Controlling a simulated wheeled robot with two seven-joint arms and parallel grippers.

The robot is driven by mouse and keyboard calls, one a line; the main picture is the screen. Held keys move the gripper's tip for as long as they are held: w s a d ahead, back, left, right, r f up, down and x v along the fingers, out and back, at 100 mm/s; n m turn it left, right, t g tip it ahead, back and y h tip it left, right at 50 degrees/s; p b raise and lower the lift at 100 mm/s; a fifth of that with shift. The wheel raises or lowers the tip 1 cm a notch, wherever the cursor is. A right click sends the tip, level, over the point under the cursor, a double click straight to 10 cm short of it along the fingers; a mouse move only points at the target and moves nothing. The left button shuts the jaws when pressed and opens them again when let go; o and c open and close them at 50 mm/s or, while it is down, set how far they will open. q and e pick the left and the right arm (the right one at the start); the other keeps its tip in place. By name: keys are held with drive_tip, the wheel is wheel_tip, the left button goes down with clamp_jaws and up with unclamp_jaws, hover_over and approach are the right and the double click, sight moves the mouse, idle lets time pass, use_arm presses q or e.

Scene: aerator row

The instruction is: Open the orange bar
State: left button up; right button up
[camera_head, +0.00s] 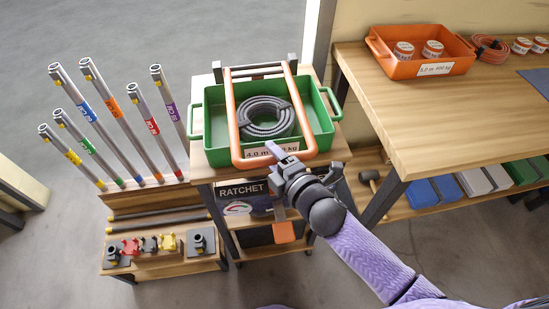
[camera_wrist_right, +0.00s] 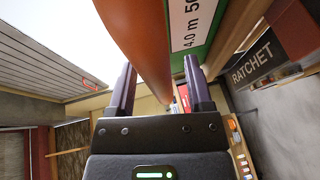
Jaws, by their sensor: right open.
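The orange bar (camera_head: 233,120) is a U-shaped frame lying over a green tray (camera_head: 325,130) on a small wooden stand. Its front crosspiece runs along the tray's near side, by a white label reading 4.0 m. A coiled grey hose (camera_head: 265,117) lies in the tray under the bar. My left gripper is not in view.
A rack of several labelled metal poles (camera_head: 120,120) stands to the left. A wooden table (camera_head: 440,110) with an orange tray (camera_head: 425,68) is on the right. An orange block (camera_head: 284,232) hangs below my right gripper. Floor is clear at upper left.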

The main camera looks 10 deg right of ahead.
drive_tip(key=shift+c, duration=0.2)
clamp_jaws()
idle(1.2)
